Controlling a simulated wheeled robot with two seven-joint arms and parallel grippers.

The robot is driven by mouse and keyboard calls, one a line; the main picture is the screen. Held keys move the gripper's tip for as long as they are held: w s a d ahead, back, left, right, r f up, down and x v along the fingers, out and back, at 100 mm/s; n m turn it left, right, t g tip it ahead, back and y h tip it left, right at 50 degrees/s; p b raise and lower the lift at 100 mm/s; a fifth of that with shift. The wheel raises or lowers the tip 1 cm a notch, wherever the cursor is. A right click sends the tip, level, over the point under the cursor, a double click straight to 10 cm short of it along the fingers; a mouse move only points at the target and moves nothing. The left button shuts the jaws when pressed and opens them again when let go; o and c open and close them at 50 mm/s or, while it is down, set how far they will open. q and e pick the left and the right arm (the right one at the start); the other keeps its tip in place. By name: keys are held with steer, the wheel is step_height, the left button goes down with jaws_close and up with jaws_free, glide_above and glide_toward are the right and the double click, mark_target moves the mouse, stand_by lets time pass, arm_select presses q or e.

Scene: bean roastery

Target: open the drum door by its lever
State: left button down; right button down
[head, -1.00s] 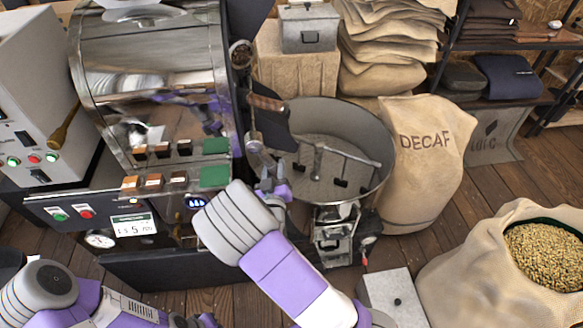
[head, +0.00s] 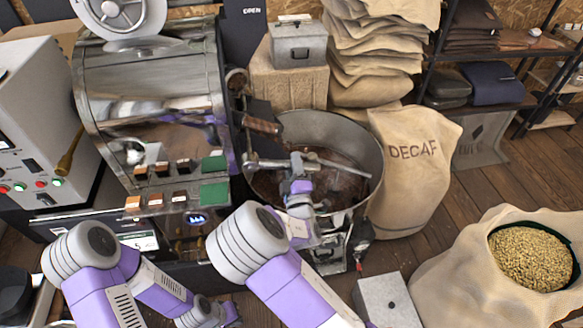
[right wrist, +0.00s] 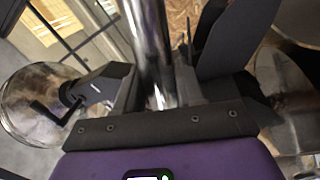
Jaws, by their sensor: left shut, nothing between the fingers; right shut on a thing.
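The metal lever (head: 268,162) sticks out to the right from the front of the steel roaster drum (head: 150,95), over the cooling tray. My right gripper (head: 297,168) is shut on its outer end. The right wrist view shows a shiny rod (right wrist: 150,55) between the dark fingers of this gripper. The drum door itself is hard to make out behind the lever and a dark part with a wooden handle (head: 262,125). My left gripper (head: 230,314) is low at the bottom edge of the head view, partly cut off, shut and empty, away from the lever.
The round cooling tray (head: 375,150) lies below the lever, with a stirring arm and a dark brown floor or contents. A DECAF sack (head: 415,180) stands right of it. An open bean sack (head: 450,265) and a grey box (head: 388,300) stand in front. Wooden floor shows between.

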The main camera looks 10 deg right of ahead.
steer(key=shift+d+r+n+p, duration=0.2)
steer(key=shift+r+n+p, duration=0.3)
steer(key=shift+r+n, duration=0.45)
steer(key=shift+y, duration=0.3)
steer(key=c, duration=0.8)
jaws_free()
steer(key=shift+s, duration=0.1)
steer(key=s+f, duration=0.1)
steer(key=s, duration=0.6)
steer(key=shift+s+a, duration=0.15)
steer(key=shift+a, duration=0.2)
